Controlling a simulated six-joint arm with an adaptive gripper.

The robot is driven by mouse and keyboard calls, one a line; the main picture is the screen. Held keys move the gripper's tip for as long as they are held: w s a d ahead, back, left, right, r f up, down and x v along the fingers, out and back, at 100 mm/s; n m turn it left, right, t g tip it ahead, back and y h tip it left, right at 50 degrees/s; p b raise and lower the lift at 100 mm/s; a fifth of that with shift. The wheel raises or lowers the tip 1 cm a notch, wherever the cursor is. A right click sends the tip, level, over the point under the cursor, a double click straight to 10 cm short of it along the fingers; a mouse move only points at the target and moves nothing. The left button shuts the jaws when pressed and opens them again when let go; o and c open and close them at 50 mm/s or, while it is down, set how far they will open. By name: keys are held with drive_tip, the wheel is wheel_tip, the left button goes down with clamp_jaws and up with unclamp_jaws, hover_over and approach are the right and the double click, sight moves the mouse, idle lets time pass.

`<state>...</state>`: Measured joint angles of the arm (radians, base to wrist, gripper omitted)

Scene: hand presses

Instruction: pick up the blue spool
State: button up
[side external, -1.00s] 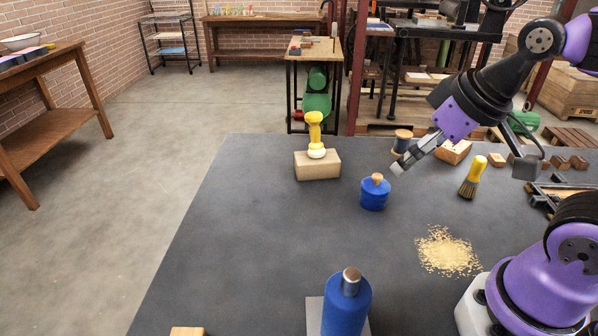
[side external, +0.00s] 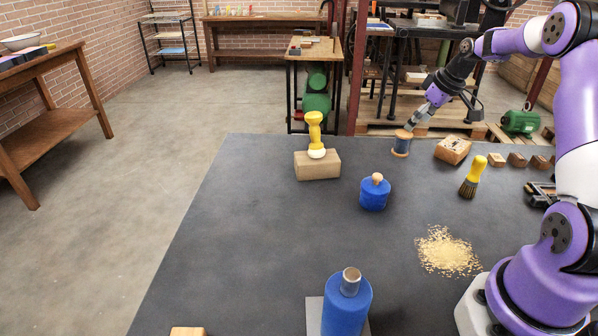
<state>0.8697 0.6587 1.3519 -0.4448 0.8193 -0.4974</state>
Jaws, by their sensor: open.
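The blue spool (side external: 401,146) stands upright near the far edge of the dark table, with wooden ends and blue winding between them. My gripper (side external: 411,127) is open, just above the spool's top and slightly to its right, tilted down toward it. From this view I cannot tell whether the fingertips touch the spool or straddle its top.
A blue pot with a wooden knob (side external: 374,195) stands in front of the spool. A tan block (side external: 317,166) carries a yellow-handled tool (side external: 314,130). A wooden block (side external: 453,150) and yellow brush (side external: 473,177) are to the right. A blue bottle (side external: 346,305) stands nearest.

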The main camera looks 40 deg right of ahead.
sight(408, 135)
drive_tip(key=x, duration=0.8)
drive_tip(key=shift+w+f, duration=0.1)
drive_tip(key=shift+f, duration=0.15)
drive_tip(key=c, duration=1)
drive_tip(key=shift+c, duration=0.2)
